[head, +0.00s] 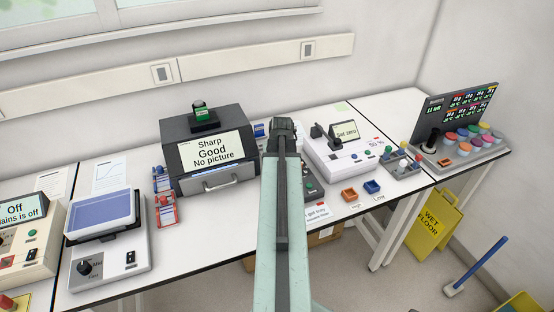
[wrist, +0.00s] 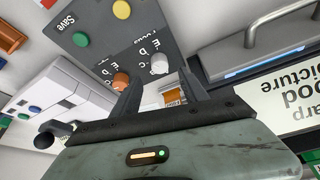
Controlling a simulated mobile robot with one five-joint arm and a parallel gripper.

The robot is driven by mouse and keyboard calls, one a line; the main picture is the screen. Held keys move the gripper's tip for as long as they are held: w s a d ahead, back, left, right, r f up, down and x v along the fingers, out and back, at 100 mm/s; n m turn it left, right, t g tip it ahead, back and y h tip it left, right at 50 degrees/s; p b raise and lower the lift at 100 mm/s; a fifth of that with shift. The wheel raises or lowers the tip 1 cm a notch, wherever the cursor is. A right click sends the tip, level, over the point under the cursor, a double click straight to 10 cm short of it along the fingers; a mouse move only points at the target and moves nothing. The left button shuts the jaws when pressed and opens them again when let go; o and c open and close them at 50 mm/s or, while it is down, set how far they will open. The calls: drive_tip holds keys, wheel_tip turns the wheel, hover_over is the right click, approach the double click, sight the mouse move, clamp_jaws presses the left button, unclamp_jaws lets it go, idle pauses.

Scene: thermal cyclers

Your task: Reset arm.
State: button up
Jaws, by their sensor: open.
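My arm (head: 280,220) reaches up the middle of the head view over the bench. My gripper (head: 283,132) is at its far end, in front of the gap between the dark imaging machine and the white "Set zero" device. In the wrist view my gripper (wrist: 160,88) has its two dark fingers apart, with nothing held between them. Past the fingers is a grey control panel (wrist: 110,35) with green and yellow buttons and orange and white knobs. My arm hides much of this panel in the head view.
The dark machine (head: 176,165) reads "Sharp Good No picture". The white device (head: 340,160) stands right of my arm, with orange (head: 350,195) and blue (head: 371,187) trays before it. A yellow wet-floor sign (head: 434,222) stands below the bench.

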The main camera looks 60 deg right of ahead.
drive_tip(key=shift+s+a+r, duration=0.15)
drive_tip(key=shift+r, duration=0.4)
drive_tip(key=w+a+f+n+y+b, duration=0.1)
drive_tip(key=w+a, duration=0.5)
drive_tip(key=a, duration=0.6)
drive_tip(key=w+a+f+n+g+y+b, duration=0.1)
drive_tip(key=w+a+f+n, duration=0.2)
drive_tip(key=a, duration=1)
drive_tip(key=w+a+f+n+y+b, duration=0.1)
drive_tip(key=w+a+n+b, duration=0.1)
drive_tip(key=w+a, duration=0.8)
drive_tip(key=shift+a+f+n, duration=0.2)
drive_tip(key=shift+a+n, duration=0.1)
drive_tip(key=shift+a, duration=0.55)
drive_tip(key=shift+a+f+n, duration=0.2)
drive_tip(key=shift+a+n, duration=0.1)
drive_tip(key=shift+a, duration=0.55)
drive_tip(key=a+n, duration=0.1)
drive_tip(key=a, duration=0.4)
drive_tip(key=s+a+f+n+g, duration=0.1)
drive_tip(key=a, duration=0.5)
drive_tip(key=a+n+b, duration=0.1)
drive_tip(key=a, duration=0.5)
drive_tip(key=shift+s+a+f+g+y, duration=0.2)
drive_tip(key=shift+g+y, duration=0.1)
drive_tip(key=shift+g, duration=0.1)
